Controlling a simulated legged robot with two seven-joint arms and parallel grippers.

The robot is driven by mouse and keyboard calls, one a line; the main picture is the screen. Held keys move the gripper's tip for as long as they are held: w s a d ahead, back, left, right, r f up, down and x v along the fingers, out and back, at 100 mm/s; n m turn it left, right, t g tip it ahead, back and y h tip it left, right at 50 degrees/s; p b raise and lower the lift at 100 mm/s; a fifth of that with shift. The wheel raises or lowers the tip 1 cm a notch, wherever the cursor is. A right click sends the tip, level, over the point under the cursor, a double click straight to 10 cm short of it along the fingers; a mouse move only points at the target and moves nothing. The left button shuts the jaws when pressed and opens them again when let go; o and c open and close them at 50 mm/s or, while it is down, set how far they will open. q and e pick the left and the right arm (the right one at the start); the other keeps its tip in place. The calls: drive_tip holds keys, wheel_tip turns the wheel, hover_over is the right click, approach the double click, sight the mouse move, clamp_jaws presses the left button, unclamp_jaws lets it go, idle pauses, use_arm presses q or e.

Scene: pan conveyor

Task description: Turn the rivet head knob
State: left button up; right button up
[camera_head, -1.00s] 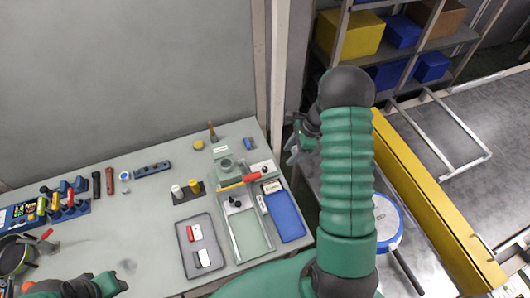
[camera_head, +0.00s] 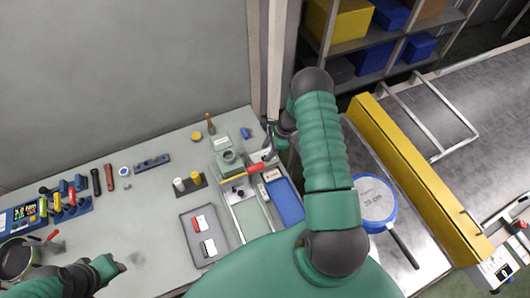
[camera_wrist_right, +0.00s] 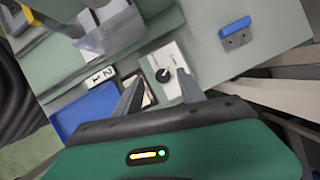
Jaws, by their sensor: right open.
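The black knob (camera_wrist_right: 163,75) sits on a white panel (camera_wrist_right: 176,63) with a small lever beside it in the right wrist view. My right gripper (camera_wrist_right: 159,88) is open, and its two fingers point toward the panel with the knob between and just beyond their tips in the picture. I cannot tell whether they touch it. In the head view the right gripper (camera_head: 270,145) is at the right end of the bench, by the white panel (camera_head: 257,157); the knob is too small to make out there. My left gripper (camera_head: 110,266) is low at the left, its fingers unclear.
A green press (camera_head: 230,162) with a red-handled lever stands left of the panel. A blue tray (camera_head: 286,203) and a grey tray (camera_head: 212,246) lie in front. A blue block (camera_wrist_right: 235,27) is beyond the panel. A pan (camera_head: 375,198) lies on the right.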

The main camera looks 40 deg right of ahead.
sight(263, 157)
drive_tip(key=x, duration=0.3)
drive_tip(key=shift+a+r, duration=0.1)
drive_tip(key=shift+a, duration=0.05)
drive_tip(key=shift+d+f, duration=0.7)
drive_tip(key=shift+d, duration=0.05)
drive_tip(key=shift+d+f, duration=0.1)
drive_tip(key=shift+d, duration=0.1)
drive_tip(key=shift+c, duration=1)
drive_tip(key=shift+a, duration=0.15)
drive_tip(key=shift+c, duration=1.1)
drive_tip(key=shift+w+a+r, duration=0.1)
drive_tip(key=shift+a+r, duration=0.15)
drive_tip(key=shift+a, duration=0.2)
drive_tip(key=c, duration=0.5)
drive_tip(key=shift+a, duration=0.1)
clamp_jaws()
use_arm(q)
drive_tip(key=shift+d+r, duration=0.25)
drive_tip(key=shift+r, duration=0.2)
